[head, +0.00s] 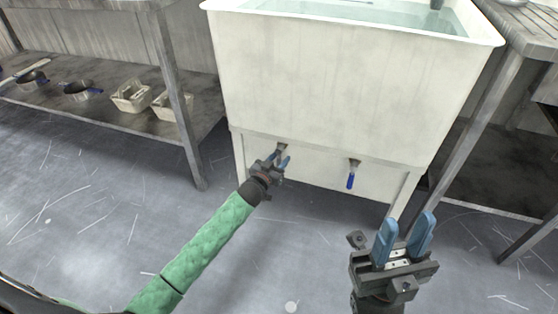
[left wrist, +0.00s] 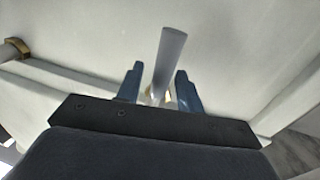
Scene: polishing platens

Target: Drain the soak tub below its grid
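The soak tub (head: 330,85) is a large off-white basin on legs. Water (head: 350,14) stands in it near the rim; no grid can be made out. Two drain valves sit low on its front. The right one has a blue lever (head: 351,181) hanging down. My left gripper (head: 282,158) is at the left valve (head: 283,147) and partly covers it. In the left wrist view, a pale grey lever (left wrist: 169,62) stands between the open fingers (left wrist: 158,85), with gaps visible on both sides. My right gripper (head: 404,236) is open and empty, in front of the tub's right leg.
A metal table (head: 178,90) at left has a low shelf with pans (head: 82,90) and pale baskets (head: 131,96). Another metal table (head: 530,30) stands close at right. The scratched grey floor (head: 75,200) in front is clear.

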